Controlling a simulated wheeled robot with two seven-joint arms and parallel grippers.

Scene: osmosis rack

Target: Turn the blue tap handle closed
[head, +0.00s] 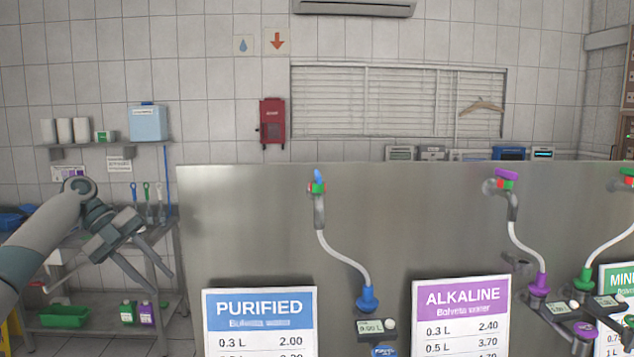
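The blue tap handle (318,175) is at the top of the leftmost tap, near the upper edge of the steel panel. Below, a grey spout and white hose (345,262) lead to a blue nozzle (368,299). My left gripper (160,283) is at the left, well apart from the handle, with its two fingers spread and nothing between them. I do not make out my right gripper.
The steel panel (240,225) fills the middle and right. Signs for purified (260,325) and alkaline (460,320) water stand in front. A metal shelf table (95,322) is behind my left arm.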

